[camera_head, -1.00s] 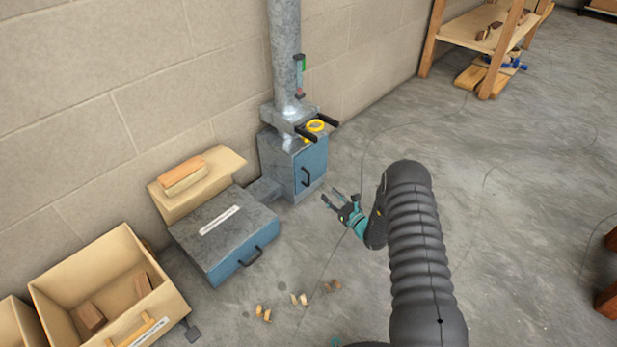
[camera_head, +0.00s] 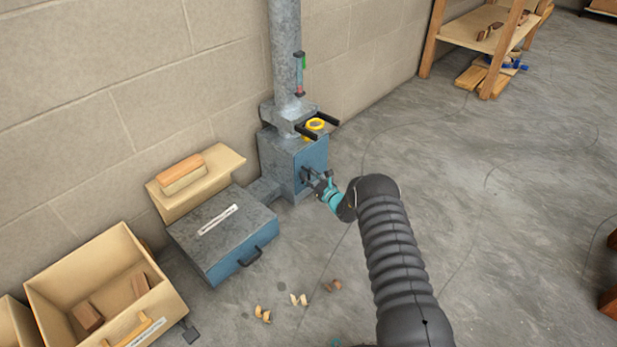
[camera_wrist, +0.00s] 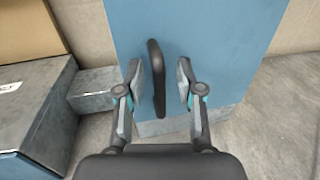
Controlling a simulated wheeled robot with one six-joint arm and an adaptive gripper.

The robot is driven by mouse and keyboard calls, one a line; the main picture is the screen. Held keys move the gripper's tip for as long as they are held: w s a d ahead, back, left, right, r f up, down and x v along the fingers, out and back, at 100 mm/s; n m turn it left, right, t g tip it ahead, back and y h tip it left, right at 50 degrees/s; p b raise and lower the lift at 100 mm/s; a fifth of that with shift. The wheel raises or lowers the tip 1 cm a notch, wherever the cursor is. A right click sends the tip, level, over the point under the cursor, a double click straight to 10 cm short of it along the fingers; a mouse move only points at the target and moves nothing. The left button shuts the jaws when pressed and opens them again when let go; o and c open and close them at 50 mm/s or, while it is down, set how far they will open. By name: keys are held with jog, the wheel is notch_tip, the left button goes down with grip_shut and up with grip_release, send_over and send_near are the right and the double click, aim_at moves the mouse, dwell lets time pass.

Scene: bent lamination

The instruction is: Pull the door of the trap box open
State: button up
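The trap box (camera_head: 285,158) is a grey metal box at the foot of a vertical duct, with a blue door (camera_head: 314,157) on its right-facing front. The door looks shut. In the wrist view the blue door (camera_wrist: 222,40) fills the upper middle, and its black upright bar handle (camera_wrist: 156,78) stands between my fingers, closer to the left one. In the head view my gripper (camera_head: 312,177) is at the door and hides most of the handle.
A low grey box (camera_head: 215,229) with a blue front and black handle joins the trap box at the left. A wooden crate (camera_head: 60,262) with blocks stands front left. Wood shavings (camera_head: 299,300) lie on the floor. The floor at right is open.

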grip_shut()
dwell(0.3)
